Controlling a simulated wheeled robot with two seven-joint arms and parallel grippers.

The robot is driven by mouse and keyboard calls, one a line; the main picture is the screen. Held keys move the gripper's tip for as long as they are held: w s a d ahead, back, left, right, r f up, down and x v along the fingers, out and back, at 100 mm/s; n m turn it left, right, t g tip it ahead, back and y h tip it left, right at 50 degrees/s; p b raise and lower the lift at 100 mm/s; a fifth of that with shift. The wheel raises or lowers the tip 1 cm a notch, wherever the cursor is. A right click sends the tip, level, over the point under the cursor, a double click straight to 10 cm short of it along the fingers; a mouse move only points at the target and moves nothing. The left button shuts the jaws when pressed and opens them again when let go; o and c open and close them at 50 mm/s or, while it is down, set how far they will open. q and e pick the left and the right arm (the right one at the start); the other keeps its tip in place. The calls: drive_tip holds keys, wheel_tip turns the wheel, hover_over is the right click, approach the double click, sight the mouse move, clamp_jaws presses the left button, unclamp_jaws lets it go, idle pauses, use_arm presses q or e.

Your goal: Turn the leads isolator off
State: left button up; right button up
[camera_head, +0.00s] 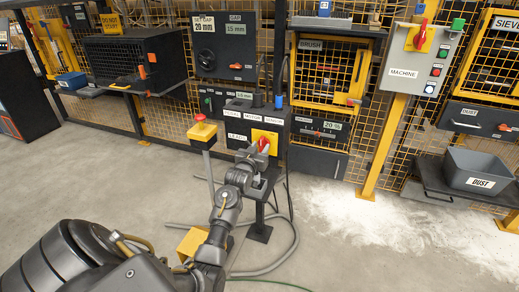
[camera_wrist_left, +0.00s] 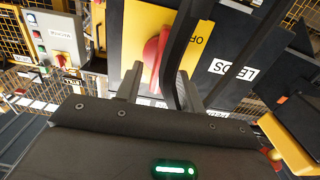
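The leads isolator is a red rotary handle (camera_head: 264,145) on a yellow plate (camera_head: 258,134), beside a white LEADS label (camera_head: 237,136) on a dark box. In the left wrist view the red handle (camera_wrist_left: 153,60) stands out from the yellow plate (camera_wrist_left: 140,25), with OFF lettering partly visible. My left gripper (camera_head: 262,172) is just in front of and below the handle. In the wrist view its two fingers (camera_wrist_left: 158,92) are spread, with the handle's near end between or just beyond them. I cannot tell whether they touch it. My right gripper is not in view.
A red mushroom button on a yellow box (camera_head: 203,130) stands on a post left of the isolator. The grey MACHINE panel (camera_head: 420,60) has another red handle. A dark cable hangs close to the fingers. Hoses lie on the floor; a grey DUST bin (camera_head: 480,172) is at right.

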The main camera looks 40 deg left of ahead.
use_arm(q)
drive_tip(key=shift+w, duration=0.2)
clamp_jaws()
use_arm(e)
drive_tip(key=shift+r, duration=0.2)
